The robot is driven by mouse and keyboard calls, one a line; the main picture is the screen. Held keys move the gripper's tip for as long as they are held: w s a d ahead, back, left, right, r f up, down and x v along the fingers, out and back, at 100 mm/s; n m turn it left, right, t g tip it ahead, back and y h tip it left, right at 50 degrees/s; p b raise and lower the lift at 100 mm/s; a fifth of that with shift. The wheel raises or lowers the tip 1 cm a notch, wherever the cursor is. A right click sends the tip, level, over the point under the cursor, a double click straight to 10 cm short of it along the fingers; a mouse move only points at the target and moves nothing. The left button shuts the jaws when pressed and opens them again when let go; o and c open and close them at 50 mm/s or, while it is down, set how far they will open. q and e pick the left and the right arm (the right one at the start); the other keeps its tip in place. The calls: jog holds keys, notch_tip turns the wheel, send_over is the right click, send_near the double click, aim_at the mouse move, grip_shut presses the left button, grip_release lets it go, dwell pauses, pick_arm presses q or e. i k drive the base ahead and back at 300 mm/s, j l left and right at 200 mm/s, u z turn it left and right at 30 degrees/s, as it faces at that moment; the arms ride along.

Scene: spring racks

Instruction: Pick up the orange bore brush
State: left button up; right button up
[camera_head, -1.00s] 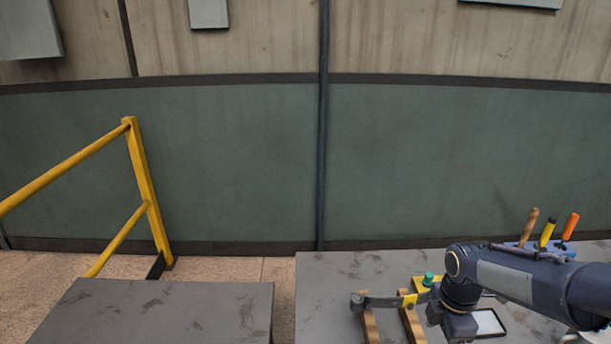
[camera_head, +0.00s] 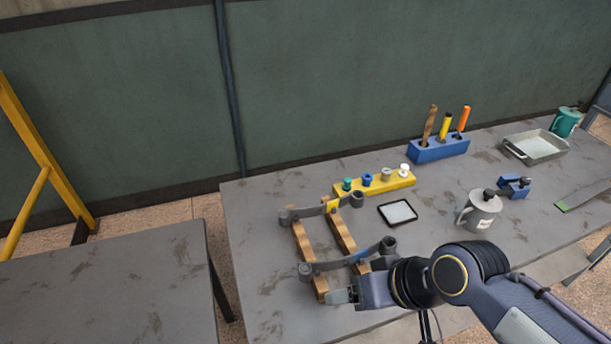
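The orange bore brush (camera_head: 463,119) stands upright, slightly tilted, in the right hole of a blue block holder (camera_head: 436,151) at the back of the table. Only its orange handle shows; its lower end is hidden in the holder. A yellow-handled tool (camera_head: 445,127) and a brown wooden-handled tool (camera_head: 429,122) stand beside it to the left. My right gripper (camera_head: 342,296) is low at the table's front, near the wooden rack, well apart from the brush. Whether its fingers are open is unclear. My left gripper is out of view.
A wooden rack (camera_head: 304,250) carries two grey spring arms (camera_head: 330,264). Behind it is a yellow block (camera_head: 375,187) with several coloured knobs.

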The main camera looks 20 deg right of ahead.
aim_at(467, 109)
jog(key=z, duration=1.3)
